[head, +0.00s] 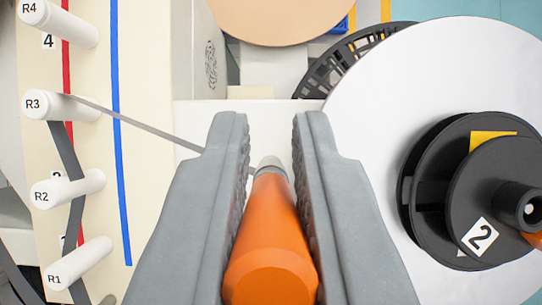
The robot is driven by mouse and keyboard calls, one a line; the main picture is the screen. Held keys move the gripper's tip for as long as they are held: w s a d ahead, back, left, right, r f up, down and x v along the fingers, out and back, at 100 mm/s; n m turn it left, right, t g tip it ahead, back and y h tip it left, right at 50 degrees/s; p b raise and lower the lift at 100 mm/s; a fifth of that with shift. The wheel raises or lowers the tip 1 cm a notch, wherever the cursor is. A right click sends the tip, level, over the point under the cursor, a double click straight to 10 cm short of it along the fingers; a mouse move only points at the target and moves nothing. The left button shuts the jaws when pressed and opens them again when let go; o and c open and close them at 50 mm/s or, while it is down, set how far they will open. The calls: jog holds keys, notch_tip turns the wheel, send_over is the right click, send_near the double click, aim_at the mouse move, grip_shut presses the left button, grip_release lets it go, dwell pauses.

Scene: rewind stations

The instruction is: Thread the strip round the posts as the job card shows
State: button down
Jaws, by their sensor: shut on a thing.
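My gripper (271,145) is shut on an orange tool (270,245) with a grey tip, seen from behind in the middle of the head view. The grey strip (150,128) runs from the gripper up and left to post R3 (72,106). It bends at R3 and runs down past post R2 (75,188) to post R1 (85,262). No job card is recognisable.
The cream panel (150,60) carries the posts, a red line (67,70) and a blue line (117,90). At right stand a large white disc (370,110) and a black reel (480,200) marked 2. A tan disc (285,15) is at the top.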

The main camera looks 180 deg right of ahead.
jog(key=s+d, duration=0.3)
jog(key=d, duration=1)
jog(key=s+d, duration=0.4)
jog(key=d, duration=0.9)
jog(key=shift+s+d+r, duration=0.2)
jog(key=shift+d, duration=0.2)
jog(key=shift+f, duration=0.45)
dwell(0.5)
jog(key=shift+f, duration=1.6)
jog(key=shift+f, duration=0.15)
jog(key=c, duration=1.3)
grip_release()
jog(key=shift+c, duration=0.2)
